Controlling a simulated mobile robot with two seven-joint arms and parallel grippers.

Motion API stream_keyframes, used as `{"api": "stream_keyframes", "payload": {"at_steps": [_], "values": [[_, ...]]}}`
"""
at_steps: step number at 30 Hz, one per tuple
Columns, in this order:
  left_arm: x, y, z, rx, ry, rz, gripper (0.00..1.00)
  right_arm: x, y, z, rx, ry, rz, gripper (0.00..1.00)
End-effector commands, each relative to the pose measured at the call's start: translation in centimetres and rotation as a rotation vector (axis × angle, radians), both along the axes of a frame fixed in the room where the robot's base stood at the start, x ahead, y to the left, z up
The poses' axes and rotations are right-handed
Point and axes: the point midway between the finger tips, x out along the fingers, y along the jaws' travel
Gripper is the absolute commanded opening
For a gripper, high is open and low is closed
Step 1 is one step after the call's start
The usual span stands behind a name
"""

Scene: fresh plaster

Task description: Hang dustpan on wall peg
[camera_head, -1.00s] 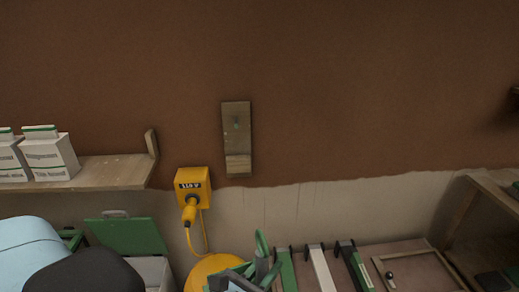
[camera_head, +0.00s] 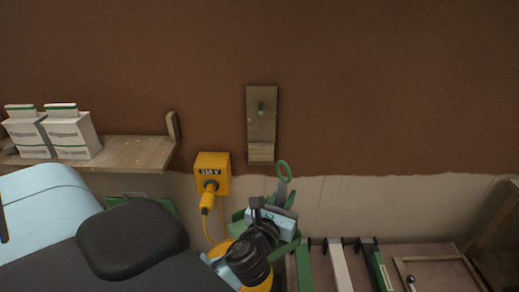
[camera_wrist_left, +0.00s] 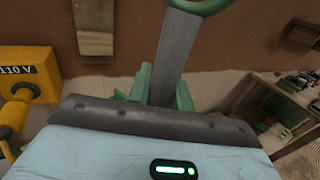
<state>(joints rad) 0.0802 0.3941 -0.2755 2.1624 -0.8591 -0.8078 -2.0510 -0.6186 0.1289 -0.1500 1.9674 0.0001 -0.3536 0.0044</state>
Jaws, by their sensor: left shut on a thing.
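The dustpan (camera_head: 283,172) has a grey handle ending in a green loop, and its green pan partly shows around my gripper. My left gripper (camera_head: 274,210) is shut on the dustpan, with the loop up, below the peg board. In the left wrist view the grey handle (camera_wrist_left: 177,58) rises between the green fingers and the loop is cut off by the top edge. The wall peg (camera_head: 261,106) is small and greenish, on an upright wooden board (camera_head: 262,128). The loop is below the board and apart from the peg. My right gripper is out of view.
A yellow 110 V socket box (camera_head: 212,172) with a plug and cable is left of the dustpan. A wooden shelf (camera_head: 130,153) with white boxes (camera_head: 70,132) is at the left. Green and white tools (camera_head: 340,265) stand low on the right. The wall around the peg is clear.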

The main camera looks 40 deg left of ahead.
Motion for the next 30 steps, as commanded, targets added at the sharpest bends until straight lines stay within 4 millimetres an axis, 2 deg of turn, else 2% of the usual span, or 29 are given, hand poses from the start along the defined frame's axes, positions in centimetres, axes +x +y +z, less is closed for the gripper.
{"api": "stream_keyframes", "payload": {"at_steps": [1,6,9,13,19,30], "values": [[1.4,1.7,0.8,-0.004,-0.008,0.053,0.0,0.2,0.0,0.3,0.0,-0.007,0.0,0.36],[5.1,7.4,2.0,-0.008,-0.005,0.227,0.0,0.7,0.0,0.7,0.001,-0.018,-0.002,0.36],[6.8,10.7,2.5,-0.007,-0.003,0.324,0.0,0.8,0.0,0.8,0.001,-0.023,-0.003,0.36],[8.2,13.6,2.6,-0.007,0.001,0.414,0.0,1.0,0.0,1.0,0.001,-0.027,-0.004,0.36],[9.2,15.6,2.5,-0.003,0.002,0.475,0.0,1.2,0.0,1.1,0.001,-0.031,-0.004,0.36],[9.4,16.0,2.3,0.0,0.003,0.483,0.0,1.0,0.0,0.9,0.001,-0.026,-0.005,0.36]]}}
